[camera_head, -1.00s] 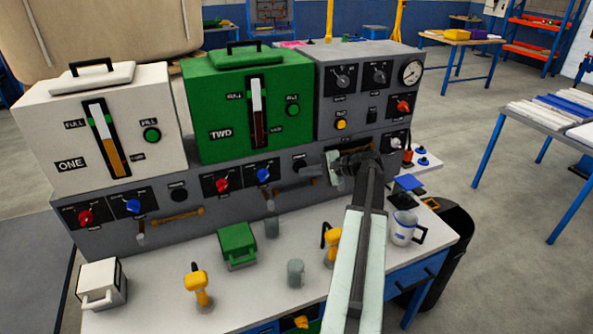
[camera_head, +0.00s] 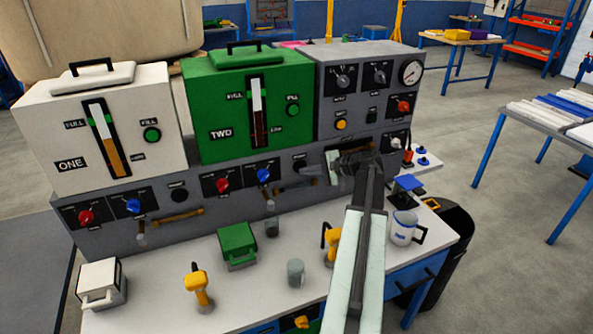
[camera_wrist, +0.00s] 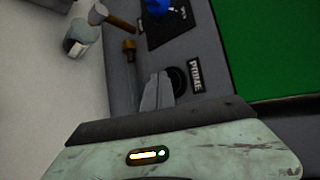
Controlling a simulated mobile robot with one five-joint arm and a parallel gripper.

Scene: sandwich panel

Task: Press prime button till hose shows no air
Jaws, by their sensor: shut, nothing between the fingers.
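A black round prime button (camera_wrist: 178,80) sits beside a PRIME label (camera_wrist: 195,76) in the wrist view. In the head view the button (camera_head: 300,161) is on the grey panel below the green tank TWO. My gripper (camera_wrist: 157,84) is shut and empty, with its fingertips close to the button; I cannot tell whether they touch it. In the head view my gripper (camera_head: 338,163) is right of the button. A short hose (camera_head: 295,185) below the button looks mostly grey. It also shows in the wrist view as a grey tube (camera_wrist: 132,76) with an amber-brown end.
Tank ONE (camera_head: 95,130) is white, with an amber hose (camera_head: 178,216) below it. Red and blue knobs line the panel. A glass beaker (camera_head: 296,272), yellow-handled tools (camera_head: 198,288) and a white mug (camera_head: 403,228) stand on the bench. The bench front is partly clear.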

